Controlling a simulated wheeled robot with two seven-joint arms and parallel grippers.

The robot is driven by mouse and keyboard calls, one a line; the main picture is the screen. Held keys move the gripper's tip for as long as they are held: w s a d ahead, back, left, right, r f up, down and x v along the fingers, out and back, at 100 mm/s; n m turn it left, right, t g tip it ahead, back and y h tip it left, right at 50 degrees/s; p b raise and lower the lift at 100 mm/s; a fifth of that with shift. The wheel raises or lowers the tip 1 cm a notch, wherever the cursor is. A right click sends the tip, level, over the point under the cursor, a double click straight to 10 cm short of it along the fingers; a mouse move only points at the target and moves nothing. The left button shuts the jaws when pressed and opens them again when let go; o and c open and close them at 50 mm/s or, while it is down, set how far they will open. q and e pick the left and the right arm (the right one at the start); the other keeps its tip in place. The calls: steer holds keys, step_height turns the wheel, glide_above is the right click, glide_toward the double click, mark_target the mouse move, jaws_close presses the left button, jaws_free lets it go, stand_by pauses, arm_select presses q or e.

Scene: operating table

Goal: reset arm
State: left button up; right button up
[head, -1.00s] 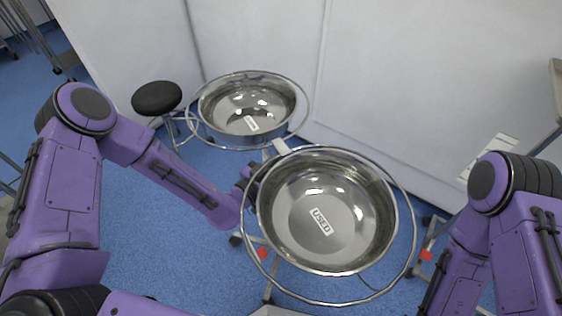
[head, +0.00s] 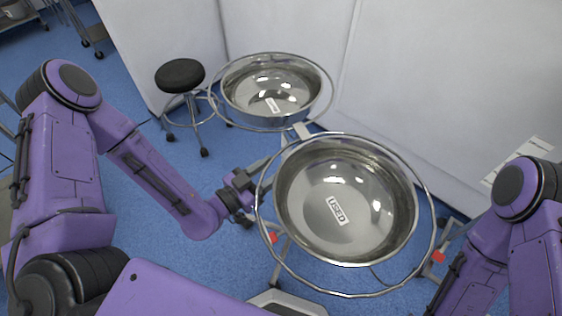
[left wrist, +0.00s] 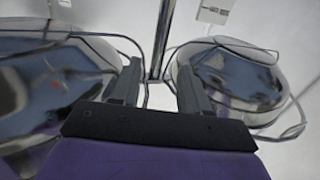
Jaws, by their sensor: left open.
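My left arm comes in from the left in the head view. Its gripper (head: 262,168) is beside the left rim of the near steel basin (head: 345,205), which carries a label reading USED. A basin shows on each side of the fingers there. I cannot tell whether the gripper touches the ring or stand. My right arm shows at the lower right of the head view, but its gripper is out of frame.
A second steel basin (head: 270,92) stands behind in its own ring. A black round stool (head: 180,74) is to its left. Pale walls (head: 430,90) close off the back. Blue floor (head: 175,245) is open at the left of the stand.

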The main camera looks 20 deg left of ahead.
stand_by(0.5)
arm_select(q)
steer(key=s+a+f+n+g+y+p, duration=0.1)
steer(key=s+a+f+n+g+y, duration=0.15)
steer(key=f+n, duration=0.3)
steer(key=s+a+f+n+g+y, duration=0.2)
steer(key=f+n+g+y, duration=0.15)
steer(key=f, duration=0.25)
steer(key=s+a+f+n+g+y+p, duration=0.1)
steer(key=s+a+f+g+y, duration=0.1)
steer(key=s+a, duration=0.3)
steer(key=s+a+f+n+g+y+p, duration=0.2)
steer(key=s+a+f+g+y, duration=0.1)
steer(key=s, duration=0.8)
steer(key=shift+a+n+g+y, duration=0.3)
steer(key=shift+a+g+y, duration=0.3)
steer(key=shift+a+g, duration=0.25)
